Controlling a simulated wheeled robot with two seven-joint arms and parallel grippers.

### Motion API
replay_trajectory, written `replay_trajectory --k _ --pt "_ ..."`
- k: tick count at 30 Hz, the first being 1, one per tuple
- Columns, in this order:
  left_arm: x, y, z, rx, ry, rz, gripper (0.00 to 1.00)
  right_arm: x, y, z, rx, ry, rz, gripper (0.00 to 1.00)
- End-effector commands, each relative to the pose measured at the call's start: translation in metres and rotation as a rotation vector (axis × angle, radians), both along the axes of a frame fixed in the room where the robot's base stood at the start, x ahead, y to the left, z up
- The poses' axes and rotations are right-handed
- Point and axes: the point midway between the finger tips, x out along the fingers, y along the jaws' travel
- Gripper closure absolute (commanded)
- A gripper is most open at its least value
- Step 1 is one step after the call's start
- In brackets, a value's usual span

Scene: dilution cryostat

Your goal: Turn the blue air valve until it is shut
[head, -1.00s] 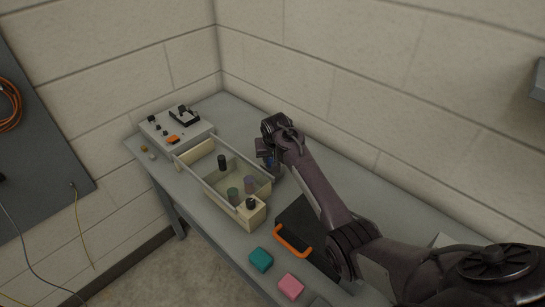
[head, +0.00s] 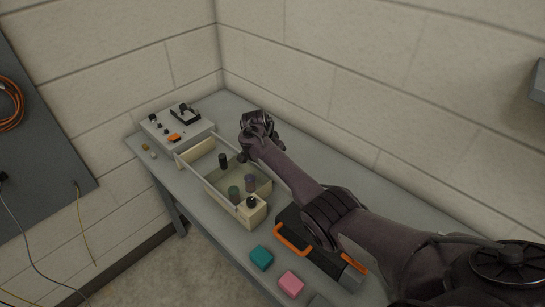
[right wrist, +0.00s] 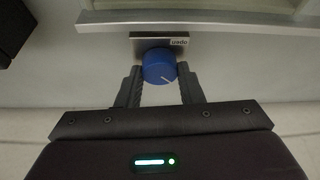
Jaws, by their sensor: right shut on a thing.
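The blue air valve (right wrist: 159,66) is a round blue knob with a white pointer line, set on a grey metal plate with a small label in the right wrist view. The pointer line slants toward the lower right of the knob. My right gripper (right wrist: 160,86) is shut on the knob, one finger on each side. In the head view my right gripper (head: 257,128) is behind the cream tray, and my own arm hides the knob there. My left gripper is not in view.
The open cream tray (head: 222,197) with several dark cylinders stands beside my right gripper. A white control box (head: 178,128) stands at the far left end. A black case with orange handles (head: 292,240), a teal block (head: 261,258) and a pink block (head: 291,284) lie nearer. Walls bound the table behind.

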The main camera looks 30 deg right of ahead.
Motion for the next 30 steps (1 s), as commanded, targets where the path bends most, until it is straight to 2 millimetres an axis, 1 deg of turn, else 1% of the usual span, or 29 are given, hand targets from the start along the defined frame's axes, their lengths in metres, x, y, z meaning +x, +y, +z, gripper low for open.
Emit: replay_trajectory --k 1,5,8,18,24,30 --pt "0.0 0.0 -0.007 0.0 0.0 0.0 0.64 0.002 0.001 -0.002 -0.001 -0.001 -0.044 0.89" --pt "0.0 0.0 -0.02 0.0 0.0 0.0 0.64 0.002 0.001 -0.004 0.001 -0.002 -0.167 0.89" --pt "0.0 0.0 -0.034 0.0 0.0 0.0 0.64 0.003 0.001 -0.005 0.0 -0.002 -0.263 0.89" --pt "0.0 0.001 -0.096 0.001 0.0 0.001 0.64 0.004 0.0 -0.008 0.0 -0.004 -0.556 0.89" --pt "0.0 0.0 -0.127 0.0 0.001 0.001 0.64 0.004 0.001 -0.006 0.0 -0.004 -0.678 0.89" --pt "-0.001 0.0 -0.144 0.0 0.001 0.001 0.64 0.004 0.001 -0.003 0.001 -0.003 -0.751 0.89"
